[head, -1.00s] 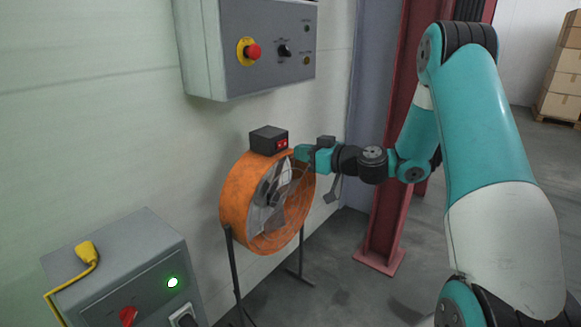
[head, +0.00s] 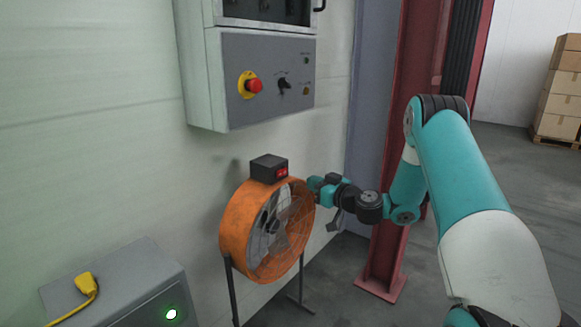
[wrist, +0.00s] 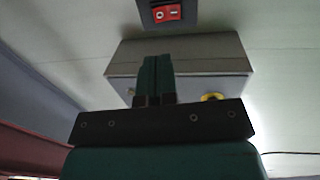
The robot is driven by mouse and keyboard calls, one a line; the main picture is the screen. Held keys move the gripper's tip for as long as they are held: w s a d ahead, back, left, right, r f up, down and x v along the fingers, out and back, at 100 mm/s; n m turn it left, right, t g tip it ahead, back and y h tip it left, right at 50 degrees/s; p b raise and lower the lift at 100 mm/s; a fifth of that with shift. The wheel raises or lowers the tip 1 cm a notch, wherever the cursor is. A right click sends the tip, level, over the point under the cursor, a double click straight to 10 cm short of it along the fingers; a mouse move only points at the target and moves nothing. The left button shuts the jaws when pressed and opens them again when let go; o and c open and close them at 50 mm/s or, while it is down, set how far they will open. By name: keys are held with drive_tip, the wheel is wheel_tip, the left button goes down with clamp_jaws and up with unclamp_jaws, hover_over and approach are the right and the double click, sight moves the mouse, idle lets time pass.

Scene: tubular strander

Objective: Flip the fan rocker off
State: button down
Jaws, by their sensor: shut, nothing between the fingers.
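The fan rocker (head: 282,173) is a small red switch on the front of a black box on top of the orange fan (head: 236,225). In the wrist view the rocker (wrist: 167,13) shows at the top edge, with a round mark and a bar mark on it; I cannot tell for sure which side is pressed in. My gripper (head: 311,184) is to the right of the switch box and slightly lower, apart from it. In the wrist view my gripper (wrist: 155,77) has its fingers together, empty, with the rocker beyond their tips.
A grey control box (head: 268,70) with a red stop button (head: 254,86) hangs on the wall above the fan. A lower grey box (head: 115,280) with a yellow plug (head: 86,283) is at left. A red steel column (head: 400,130) stands behind my arm.

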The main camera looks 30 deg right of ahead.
sight(284, 172)
drive_tip(key=p+x, duration=0.1)
drive_tip(key=x, duration=0.8)
drive_tip(key=shift+w+a+f+p, duration=0.1)
drive_tip(key=shift+w+p, duration=0.2)
drive_tip(key=shift+w, duration=0.05)
drive_tip(key=shift+a, duration=0.1)
